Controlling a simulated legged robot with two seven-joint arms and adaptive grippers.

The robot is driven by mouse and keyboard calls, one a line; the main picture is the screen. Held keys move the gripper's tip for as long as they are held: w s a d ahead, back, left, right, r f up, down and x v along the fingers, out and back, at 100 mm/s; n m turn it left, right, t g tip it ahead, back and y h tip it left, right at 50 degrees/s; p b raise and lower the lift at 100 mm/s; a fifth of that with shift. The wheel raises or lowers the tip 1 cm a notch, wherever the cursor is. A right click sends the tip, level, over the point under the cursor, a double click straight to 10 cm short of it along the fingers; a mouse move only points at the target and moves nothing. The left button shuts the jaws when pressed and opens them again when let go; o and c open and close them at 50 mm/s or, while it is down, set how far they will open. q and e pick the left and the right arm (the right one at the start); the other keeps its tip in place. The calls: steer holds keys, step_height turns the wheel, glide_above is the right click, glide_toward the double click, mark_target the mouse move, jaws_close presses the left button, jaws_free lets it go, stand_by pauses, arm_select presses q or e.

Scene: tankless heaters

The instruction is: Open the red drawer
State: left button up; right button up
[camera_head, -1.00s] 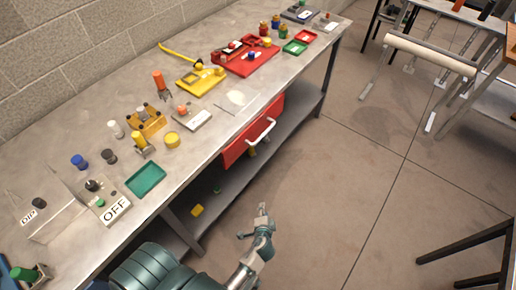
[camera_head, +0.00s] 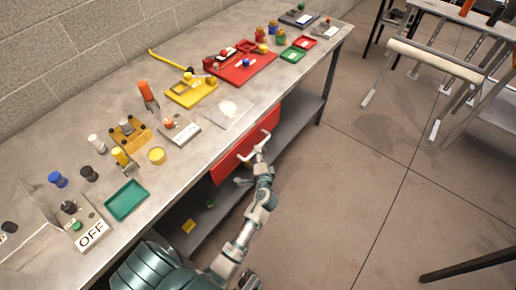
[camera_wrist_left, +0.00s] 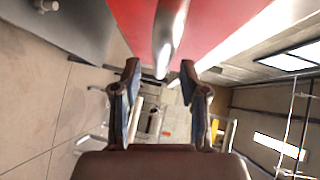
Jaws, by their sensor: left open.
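The red drawer (camera_head: 228,163) sits under the workbench top, its front flush along the bench side and looking closed. Its pale bar handle (camera_head: 264,139) is partly covered by my left gripper (camera_head: 251,166). The left gripper is open at the handle's near part. In the left wrist view, the red drawer front (camera_wrist_left: 215,28) fills the top, and the metal handle (camera_wrist_left: 168,42) runs down toward the space between the two spread fingertips of the gripper (camera_wrist_left: 160,72). Nothing is gripped. Whether a finger touches the handle I cannot tell. My right gripper is out of view.
The grey workbench (camera_head: 205,135) carries a green tray (camera_head: 126,199), a yellow tray (camera_head: 192,92), a red tray (camera_head: 242,68) and several small parts. A lower shelf (camera_head: 295,120) runs beneath.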

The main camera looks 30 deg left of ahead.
arm_select(q)
steer(key=shift+x, duration=1.85)
steer(key=shift+s, duration=0.1)
steer(key=shift+d, duration=0.1)
jaws_close()
